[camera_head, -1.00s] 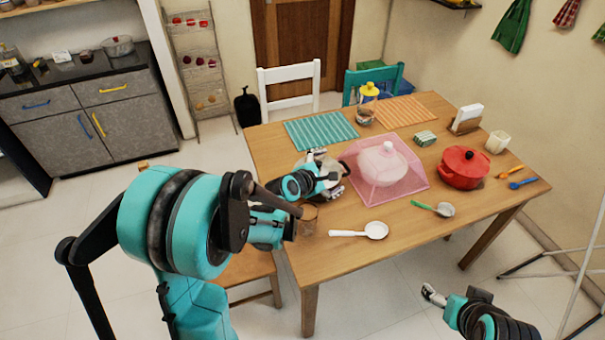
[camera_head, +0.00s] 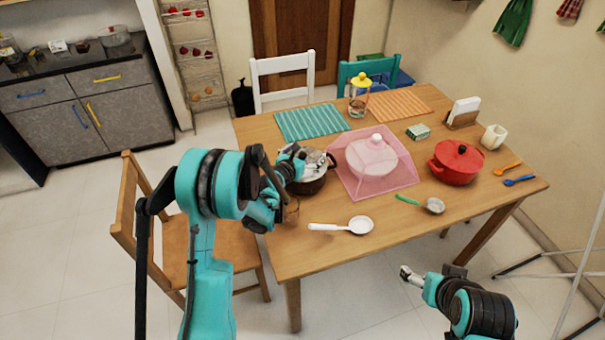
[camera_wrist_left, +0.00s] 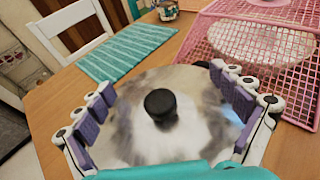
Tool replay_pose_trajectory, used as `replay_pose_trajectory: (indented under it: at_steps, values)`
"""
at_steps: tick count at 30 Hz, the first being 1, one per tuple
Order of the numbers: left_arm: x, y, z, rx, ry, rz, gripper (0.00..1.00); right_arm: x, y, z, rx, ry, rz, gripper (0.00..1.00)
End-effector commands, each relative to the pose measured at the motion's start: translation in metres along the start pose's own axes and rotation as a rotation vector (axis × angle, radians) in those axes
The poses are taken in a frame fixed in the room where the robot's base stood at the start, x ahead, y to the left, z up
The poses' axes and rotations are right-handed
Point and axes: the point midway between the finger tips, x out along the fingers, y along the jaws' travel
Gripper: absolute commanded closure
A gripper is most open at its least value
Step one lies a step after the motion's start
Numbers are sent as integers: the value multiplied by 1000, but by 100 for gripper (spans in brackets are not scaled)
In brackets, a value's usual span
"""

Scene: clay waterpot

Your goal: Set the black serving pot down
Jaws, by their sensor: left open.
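The black serving pot (camera_head: 317,184) stands upright on the wooden table, left of the pink mesh cover, with its dark side showing under a pale lid. In the left wrist view its shiny lid with a black knob (camera_wrist_left: 161,106) lies below my left gripper (camera_wrist_left: 170,85), whose fingers are spread apart on either side of the lid. In the head view my left gripper (camera_head: 306,163) is at the pot's far left side and partly hides the lid. My right gripper (camera_head: 409,276) hangs in front of the table, away from the pot; its fingers are too small to judge.
The pink mesh cover (camera_head: 385,185) is close right of the pot. A striped teal mat (camera_head: 311,122) lies behind it.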

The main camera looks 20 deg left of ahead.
Motion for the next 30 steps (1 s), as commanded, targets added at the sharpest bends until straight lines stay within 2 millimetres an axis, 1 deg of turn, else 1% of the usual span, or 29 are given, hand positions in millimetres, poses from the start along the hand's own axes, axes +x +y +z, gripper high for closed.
replay_pose_trajectory:
  at_steps: [1,3,8,9,11,12,14,15,17,18,19,20,30]
  values:
    - [4,0,-1,0,0,0,5,2,0,1,0,0,0,20]
    - [6,0,0,0,0,0,5,2,0,1,0,0,0,20]
    - [6,0,1,1,1,0,5,1,0,0,0,0,0,20]
    - [6,0,1,1,1,0,10,1,0,0,0,0,0,20]
    - [6,0,1,1,1,0,26,1,0,0,0,0,0,20]
    - [6,0,1,1,1,0,36,1,0,0,0,0,0,20]
    - [6,0,1,1,1,0,52,1,0,0,0,0,0,20]
    - [6,0,1,1,1,-1,63,1,0,0,0,0,0,20]
    - [6,0,0,2,2,-1,78,1,0,0,0,0,0,20]
    - [6,0,0,2,3,-2,89,1,0,0,0,0,0,20]
    - [6,-1,0,2,3,-2,97,1,0,1,0,0,0,20]
    - [6,-1,0,2,4,-2,100,1,0,1,0,0,0,20]
    - [6,-1,-1,4,5,-2,100,2,0,1,0,0,0,20]
